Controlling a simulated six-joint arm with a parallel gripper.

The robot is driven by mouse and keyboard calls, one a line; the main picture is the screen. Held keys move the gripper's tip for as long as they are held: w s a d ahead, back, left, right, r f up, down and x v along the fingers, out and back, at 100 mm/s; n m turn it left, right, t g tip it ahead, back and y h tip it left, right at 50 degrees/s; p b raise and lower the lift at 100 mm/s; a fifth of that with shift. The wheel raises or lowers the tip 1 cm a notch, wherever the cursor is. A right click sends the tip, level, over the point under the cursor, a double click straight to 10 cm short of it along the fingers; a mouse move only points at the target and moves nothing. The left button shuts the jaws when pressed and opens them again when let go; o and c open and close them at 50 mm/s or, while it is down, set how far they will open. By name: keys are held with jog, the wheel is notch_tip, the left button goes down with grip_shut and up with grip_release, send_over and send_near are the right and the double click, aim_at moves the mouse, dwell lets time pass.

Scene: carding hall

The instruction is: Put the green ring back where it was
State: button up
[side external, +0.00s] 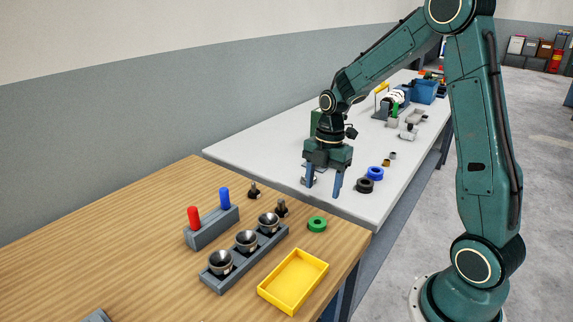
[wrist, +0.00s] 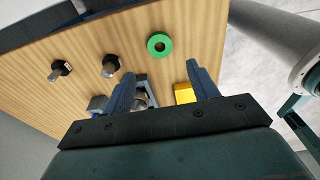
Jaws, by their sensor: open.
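The green ring (side external: 317,224) lies flat on the wooden table, between the yellow tray and the white table's edge. It also shows in the wrist view (wrist: 160,45), beyond my fingertips and apart from them. My gripper (side external: 323,190) is open and empty, with its fingers pointing down above the near end of the white table. In the wrist view its two blue fingers (wrist: 162,77) are spread apart with nothing held between them. A black ring (side external: 365,186) and a blue ring (side external: 375,173) lie on the white table to the right of my gripper.
A yellow tray (side external: 294,282) is empty at the wooden table's front. A grey rack (side external: 212,283) holds several dark cups. A grey block (side external: 212,232) holds a red and a blue peg. Two dark knobbed parts (side external: 254,190) stand behind. Various parts and a blue bin (side external: 424,91) occupy the far white table.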

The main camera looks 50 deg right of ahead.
notch_tip(320, 180, up, 2)
jog(key=shift+d+r, duration=0.15)
dwell(0.6)
jog(key=s+a+r+m+t, duration=0.2)
jog(key=s+a+r+m, duration=0.4)
jog(key=s+m, duration=0.3)
jog(key=s+a+r+m+t+h, duration=0.1)
jog(key=s+a+r+m+t, duration=0.2)
jog(key=s+m, duration=0.6)
notch_tip(320, 180, up, 4)
jog(key=a, duration=0.2)
jog(key=shift+a+f+t, duration=0.15)
jog(key=shift+a+t, duration=0.15)
jog(key=shift+a, duration=0.05)
